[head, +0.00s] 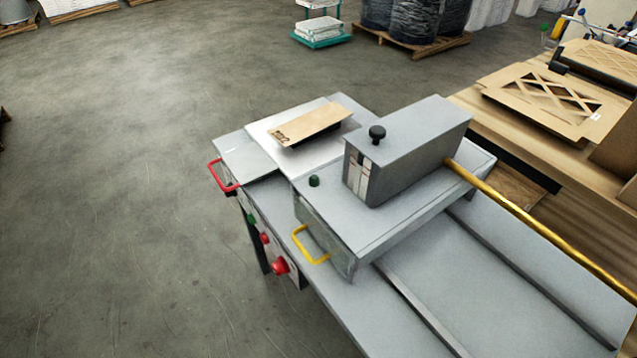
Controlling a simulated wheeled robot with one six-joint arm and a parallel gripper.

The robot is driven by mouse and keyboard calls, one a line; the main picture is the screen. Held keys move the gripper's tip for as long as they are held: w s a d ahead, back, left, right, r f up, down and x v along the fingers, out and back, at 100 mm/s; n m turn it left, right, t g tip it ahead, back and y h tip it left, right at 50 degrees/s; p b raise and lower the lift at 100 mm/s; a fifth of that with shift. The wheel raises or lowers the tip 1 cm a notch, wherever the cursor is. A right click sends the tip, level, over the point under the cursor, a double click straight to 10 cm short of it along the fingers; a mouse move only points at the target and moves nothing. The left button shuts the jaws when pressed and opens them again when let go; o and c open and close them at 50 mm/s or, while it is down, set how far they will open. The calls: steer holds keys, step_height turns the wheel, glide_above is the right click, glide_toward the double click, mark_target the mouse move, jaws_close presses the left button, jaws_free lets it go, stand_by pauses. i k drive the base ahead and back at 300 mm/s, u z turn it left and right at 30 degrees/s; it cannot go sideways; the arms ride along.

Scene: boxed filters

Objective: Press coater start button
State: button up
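The grey machine (408,235) that looks like the coater stands right of centre in the head view. A dark green button (314,181) sits on its top plate, left of a grey box-shaped housing (425,140) with a black knob (377,133). On its front side panel are a small green button (251,218), a small red button (264,238) and a larger red mushroom button (280,266). No label shows which one is the start button. My gripper is not in view.
A red handle (222,176) and a yellow handle (309,245) stick out from the machine's front. A flat cardboard piece (312,124) lies on its far plate. Cardboard sheets (545,97) lie on the table at right. The floor (120,200) at left is clear.

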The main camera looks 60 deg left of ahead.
mark_target(249, 218)
steer(key=z, duration=0.05)
steer(key=k, duration=0.5)
steer(key=z, duration=0.8)
steer(key=k, duration=0.65)
steer(key=u, duration=2.35)
steer(key=i, duration=0.5)
